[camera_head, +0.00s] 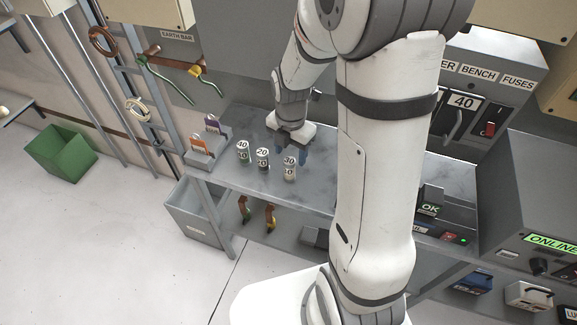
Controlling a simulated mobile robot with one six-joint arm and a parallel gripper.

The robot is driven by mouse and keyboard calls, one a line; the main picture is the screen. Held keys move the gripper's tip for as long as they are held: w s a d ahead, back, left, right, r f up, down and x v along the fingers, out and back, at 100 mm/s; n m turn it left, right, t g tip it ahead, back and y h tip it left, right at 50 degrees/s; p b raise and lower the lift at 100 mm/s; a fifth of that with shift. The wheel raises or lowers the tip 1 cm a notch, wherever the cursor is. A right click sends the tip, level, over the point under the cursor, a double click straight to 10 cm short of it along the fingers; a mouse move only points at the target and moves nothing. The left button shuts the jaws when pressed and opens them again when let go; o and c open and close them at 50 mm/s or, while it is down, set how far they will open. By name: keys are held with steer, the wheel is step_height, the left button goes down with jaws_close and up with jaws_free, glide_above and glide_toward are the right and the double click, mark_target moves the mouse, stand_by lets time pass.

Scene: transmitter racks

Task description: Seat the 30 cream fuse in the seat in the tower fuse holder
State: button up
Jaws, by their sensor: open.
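The 30 cream fuse (290,168) stands upright on the grey bench (262,190), rightmost of three labelled fuses. The 20 dark fuse (262,159) and the 40 fuse (243,152) stand to its left. My gripper (293,154) is open and points down just behind the 30 fuse's top. I cannot tell whether its fingers touch the fuse. A grey fuse panel (509,94) at the back right reads "ER BENCH FUSES", with a 40 label, a black handle and a red switch. My arm hides its left part, and I see no tower fuse seat.
An OK box (430,208) sits at the right, beside an ONLINE cabinet (535,190). A grey bin (195,222) is below left. Bench is clear left of my arm, in front of the fuses.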

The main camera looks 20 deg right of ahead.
mark_target(289, 160)
step_height(289, 160, down, 4)
steer(key=shift+a+f, duration=0.1)
steer(key=shift+f, duration=0.1)
steer(key=shift+w, duration=0.1)
steer(key=c, duration=1.1)
